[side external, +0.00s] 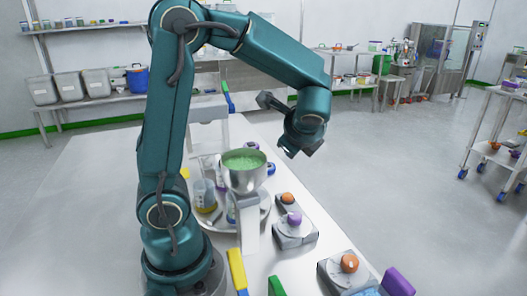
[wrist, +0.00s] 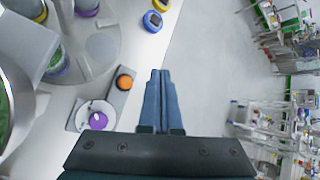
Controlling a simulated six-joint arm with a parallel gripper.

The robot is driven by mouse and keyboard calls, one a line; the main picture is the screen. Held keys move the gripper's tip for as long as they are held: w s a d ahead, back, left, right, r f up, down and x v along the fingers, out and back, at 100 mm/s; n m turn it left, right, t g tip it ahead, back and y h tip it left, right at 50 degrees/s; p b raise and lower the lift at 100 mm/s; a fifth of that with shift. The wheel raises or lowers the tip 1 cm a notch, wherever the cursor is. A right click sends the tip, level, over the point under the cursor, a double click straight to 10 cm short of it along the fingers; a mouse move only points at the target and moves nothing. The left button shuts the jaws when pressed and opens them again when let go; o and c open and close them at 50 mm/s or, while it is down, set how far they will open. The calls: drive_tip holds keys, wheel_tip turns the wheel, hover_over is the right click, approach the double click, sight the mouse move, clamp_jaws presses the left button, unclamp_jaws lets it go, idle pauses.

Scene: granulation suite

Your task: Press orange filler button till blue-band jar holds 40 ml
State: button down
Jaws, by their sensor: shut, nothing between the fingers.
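An orange button (side external: 288,198) sits on a grey panel beside a purple knob (side external: 294,218). In the wrist view the orange button (wrist: 124,82) and purple knob (wrist: 98,118) lie left of my gripper (wrist: 160,74). My gripper (side external: 302,150) is shut and empty, above the table and apart from the button. Jars stand on a round tray under the steel hopper of green granules (side external: 244,160). A yellow-band jar (side external: 204,194) shows clearly. A jar with some blue (side external: 231,214) is mostly hidden by the hopper's stand; its fill level cannot be read.
Another orange knob (side external: 349,263) sits on a grey base near the table's front edge, with a purple block (side external: 398,281) beside it. Yellow (side external: 237,268) and green blocks stand nearby.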

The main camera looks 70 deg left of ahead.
sight(290, 199)
drive_tip(key=shift+f, duration=4.4)
drive_tip(key=shift+f, duration=0.1)
drive_tip(key=shift+f, duration=0.3)
drive_tip(key=shift+f, duration=0.5)
drive_tip(key=shift+r, duration=0.95)
drive_tip(key=shift+r, duration=0.1)
